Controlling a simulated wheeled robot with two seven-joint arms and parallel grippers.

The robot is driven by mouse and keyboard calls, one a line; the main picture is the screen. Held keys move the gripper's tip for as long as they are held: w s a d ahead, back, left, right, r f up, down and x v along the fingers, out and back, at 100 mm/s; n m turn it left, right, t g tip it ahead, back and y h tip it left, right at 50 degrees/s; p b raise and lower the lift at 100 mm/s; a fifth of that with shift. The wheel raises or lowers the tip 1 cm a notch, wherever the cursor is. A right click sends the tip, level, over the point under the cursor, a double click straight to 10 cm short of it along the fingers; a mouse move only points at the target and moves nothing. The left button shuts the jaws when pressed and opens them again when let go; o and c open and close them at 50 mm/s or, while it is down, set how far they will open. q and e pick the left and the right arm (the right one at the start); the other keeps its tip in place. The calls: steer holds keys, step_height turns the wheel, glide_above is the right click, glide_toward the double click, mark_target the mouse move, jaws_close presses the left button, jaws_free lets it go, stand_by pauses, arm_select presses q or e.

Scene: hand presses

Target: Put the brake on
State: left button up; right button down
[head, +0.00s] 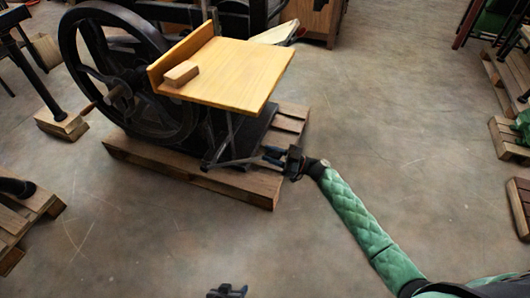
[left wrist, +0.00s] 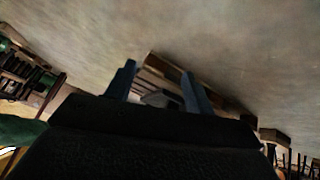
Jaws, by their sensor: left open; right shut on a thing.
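The press (head: 128,75) has a large black flywheel and a wooden table board (head: 232,75). The brake lever appears to be the thin dark bar (head: 235,162) low at the press's front, beneath the board. My right gripper (head: 273,155), on the green-sleeved arm, is shut on the bar's right end; its fingers hide that end. My left gripper (head: 226,290) is at the bottom edge of the head view, well apart from the press. In the left wrist view its two fingers (left wrist: 158,90) stand apart with nothing held between them.
The press stands on a wooden pallet (head: 190,180). A small wooden block (head: 181,74) lies on the board. Other pallets stand at the left (head: 30,215) and right (head: 508,140).

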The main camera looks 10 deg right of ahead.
steer(key=shift+s+d+f+y+b, duration=0.15)
steer(key=shift+d+f+b, duration=0.2)
steer(key=shift+f, duration=0.2)
steer(key=shift+s+d+f+y+b, duration=0.15)
steer(key=shift+d+f+b, duration=0.1)
steer(key=shift+f+b, duration=0.25)
arm_select(q)
steer(key=shift+s+f+t+b, duration=0.55)
steer(key=shift+f+b, duration=2.6)
steer(key=shift+f, duration=4.2)
steer(key=w+r+t+b, duration=0.1)
steer(key=w+r+t, duration=0.3)
steer(key=w+r, duration=0.3)
steer(key=w+d+r+t+h+b, duration=0.1)
steer(key=w+r+t, duration=0.3)
steer(key=r, duration=1.1)
steer(key=w, duration=0.2)
steer(key=shift+w, duration=0.4)
arm_select(e)
steer(key=s+d+f+t+y, duration=0.1)
steer(key=s+d+f+y, duration=0.1)
steer(key=f, duration=0.7)
steer(key=shift+s+d+f+n+y, duration=0.15)
steer(key=shift+d+f+n+y, duration=0.25)
steer(key=shift+d, duration=0.45)
arm_select(q)
steer(key=shift+t, duration=0.25)
arm_select(e)
steer(key=shift+r, duration=0.1)
